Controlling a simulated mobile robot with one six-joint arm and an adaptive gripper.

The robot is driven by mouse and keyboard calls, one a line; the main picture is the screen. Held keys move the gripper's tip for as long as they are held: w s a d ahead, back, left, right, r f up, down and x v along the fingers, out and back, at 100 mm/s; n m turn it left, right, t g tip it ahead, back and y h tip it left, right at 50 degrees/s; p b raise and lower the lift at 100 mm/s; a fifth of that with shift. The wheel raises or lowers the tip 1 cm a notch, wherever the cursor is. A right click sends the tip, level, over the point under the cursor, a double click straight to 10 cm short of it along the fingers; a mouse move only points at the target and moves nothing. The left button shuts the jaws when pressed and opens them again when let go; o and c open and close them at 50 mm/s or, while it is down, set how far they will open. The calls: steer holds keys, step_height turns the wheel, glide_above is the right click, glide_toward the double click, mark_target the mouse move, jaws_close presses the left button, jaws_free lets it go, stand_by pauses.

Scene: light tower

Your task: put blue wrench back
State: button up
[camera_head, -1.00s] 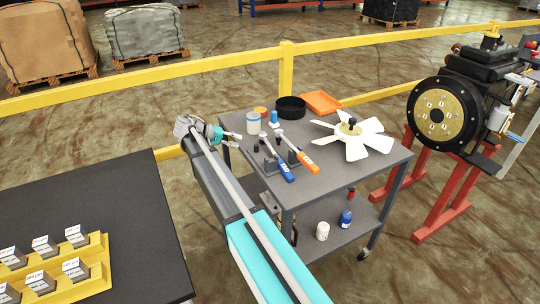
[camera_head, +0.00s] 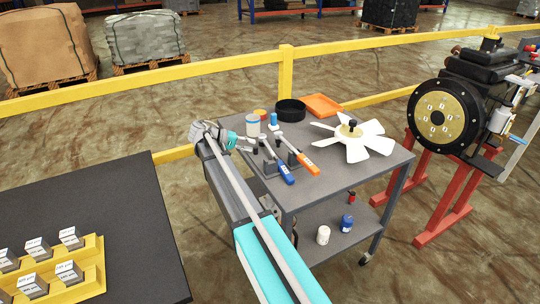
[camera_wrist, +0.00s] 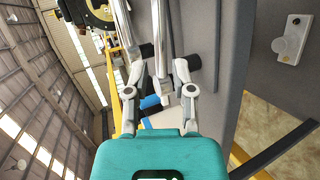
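The blue wrench (camera_head: 286,173), a metal shaft with a blue handle, lies on a dark stand on the grey cart (camera_head: 335,185). A similar wrench with an orange handle (camera_head: 307,163) lies beside it to the right. My gripper (camera_head: 246,144) is at the cart's left edge, near the shaft ends away from the handles. In the wrist view my gripper (camera_wrist: 160,76) has its fingers apart, with a metal shaft (camera_wrist: 163,32) running between or behind them. I cannot tell how far away that shaft is. The handles are not clear there.
A white jar (camera_head: 253,125), a black round tray (camera_head: 291,109), an orange tray (camera_head: 322,105) and a white fan (camera_head: 352,136) stand on the cart. Bottles (camera_head: 323,234) are on its lower shelf. A dark table (camera_head: 135,235) stands left; a yellow rail (camera_head: 287,75) runs behind.

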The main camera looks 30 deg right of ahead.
mark_target(265, 155)
steer(key=shift+x, duration=1.25)
steer(key=shift+b, duration=0.3)
steer(key=b+x, duration=0.1)
steer(key=x, duration=0.3)
steer(key=shift+f+b, duration=0.15)
steer(key=shift+b, duration=0.25)
steer(key=shift+s+d+f, duration=0.2)
steer(key=shift+d, duration=0.45)
jaws_close()
